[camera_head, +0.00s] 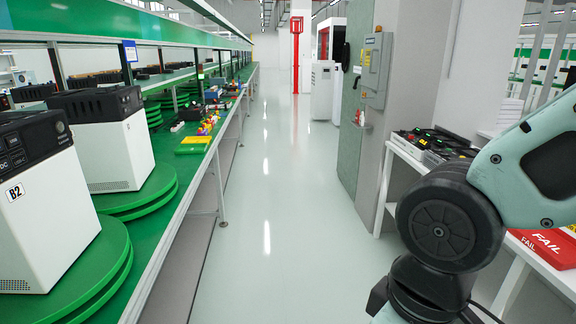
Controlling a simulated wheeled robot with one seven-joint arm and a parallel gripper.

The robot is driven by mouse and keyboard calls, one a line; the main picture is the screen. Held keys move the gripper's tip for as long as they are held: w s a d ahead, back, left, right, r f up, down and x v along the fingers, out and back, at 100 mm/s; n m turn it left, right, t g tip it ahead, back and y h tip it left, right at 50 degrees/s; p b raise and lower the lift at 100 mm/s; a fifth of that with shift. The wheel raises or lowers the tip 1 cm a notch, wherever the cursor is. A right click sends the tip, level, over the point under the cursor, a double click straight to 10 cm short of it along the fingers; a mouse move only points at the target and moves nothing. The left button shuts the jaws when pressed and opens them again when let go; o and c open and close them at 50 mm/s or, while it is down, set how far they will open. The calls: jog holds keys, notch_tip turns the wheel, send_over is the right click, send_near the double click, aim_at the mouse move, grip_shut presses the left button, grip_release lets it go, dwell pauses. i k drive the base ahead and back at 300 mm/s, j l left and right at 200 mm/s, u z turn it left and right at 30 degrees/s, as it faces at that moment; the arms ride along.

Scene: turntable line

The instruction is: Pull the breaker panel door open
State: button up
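The breaker panel (376,70) is a grey metal box on the side of the grey pillar, right of centre and some way ahead. Its door looks shut. Small labels or a latch show on it, too small to make out. My arm fills the lower right of the view, between me and the bench on that side. My gripper is not in view, so whether it is open or holds anything is hidden.
A green-topped line (192,163) with white units (45,215) on green turntables (88,275) runs along the left. A white bench (408,158) with black devices and a red FAIL bin (552,246) stands right. The floor aisle (278,200) between is clear.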

aim_at(373, 42)
jog(key=i, duration=2.05)
jog(key=i+z, duration=0.1)
jog(key=i, duration=0.4)
jog(key=i+j+z, duration=0.15)
jog(key=i, duration=0.35)
jog(key=i+j+z, duration=0.1)
jog(key=i, duration=0.4)
jog(key=i+j+z, duration=0.1)
jog(key=i, duration=0.4)
jog(key=j, duration=0.1)
